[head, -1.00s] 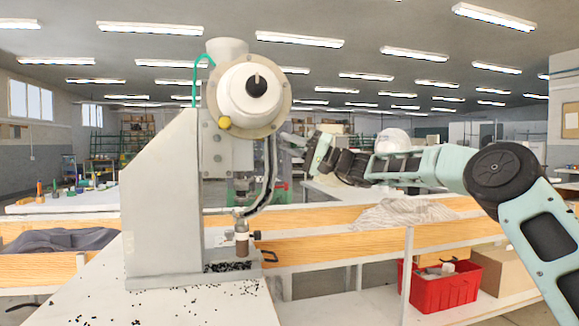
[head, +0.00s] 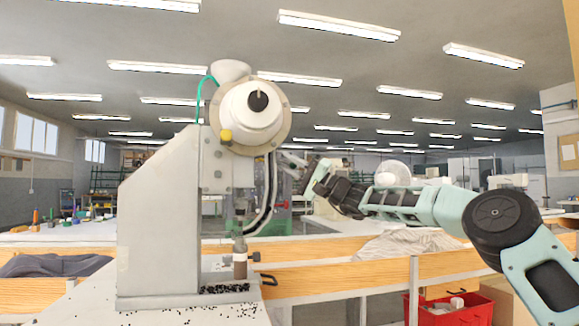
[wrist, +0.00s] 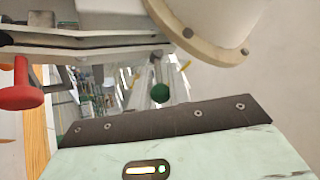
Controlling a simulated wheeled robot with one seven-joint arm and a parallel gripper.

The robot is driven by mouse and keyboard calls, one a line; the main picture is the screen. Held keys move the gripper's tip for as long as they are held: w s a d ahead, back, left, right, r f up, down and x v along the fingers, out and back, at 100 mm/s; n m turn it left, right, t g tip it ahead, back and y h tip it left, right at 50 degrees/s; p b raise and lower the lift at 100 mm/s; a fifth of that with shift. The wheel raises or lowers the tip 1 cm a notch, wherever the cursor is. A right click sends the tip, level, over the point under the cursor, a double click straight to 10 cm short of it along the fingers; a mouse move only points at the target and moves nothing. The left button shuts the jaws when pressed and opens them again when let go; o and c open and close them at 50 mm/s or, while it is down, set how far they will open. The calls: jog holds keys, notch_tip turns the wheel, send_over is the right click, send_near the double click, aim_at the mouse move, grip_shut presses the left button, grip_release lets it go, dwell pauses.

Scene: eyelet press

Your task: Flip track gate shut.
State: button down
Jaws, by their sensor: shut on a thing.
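The eyelet press has a grey frame (head: 158,225) and a round white drum (head: 252,112). The curved feed track (head: 268,195) runs from under the drum down to the tooling post (head: 240,262). My gripper (head: 289,163) is at the upper right of the track, just below the drum, shut on a small part there that I take for the track gate. The gate's outline is too small to make out in the head view. The wrist view shows a dark green ball knob (wrist: 160,93) just beyond my dark bracket. My fingertips are hidden there.
In the wrist view a red knob (wrist: 22,97) stands at the left and the pale drum (wrist: 205,20) is close above. A wooden-edged bench (head: 330,272) runs behind the press. A red crate (head: 450,310) is low at the right. Loose black eyelets lie at the press base.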

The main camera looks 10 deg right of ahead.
jog(key=c, duration=1.6)
grip_release()
jog(key=shift+c, duration=0.2)
jog(key=shift+d+f, duration=0.1)
jog(key=b+v, duration=0.2)
jog(key=v, duration=1.5)
jog(key=shift+d, duration=0.15)
jog(key=shift+s, duration=0.1)
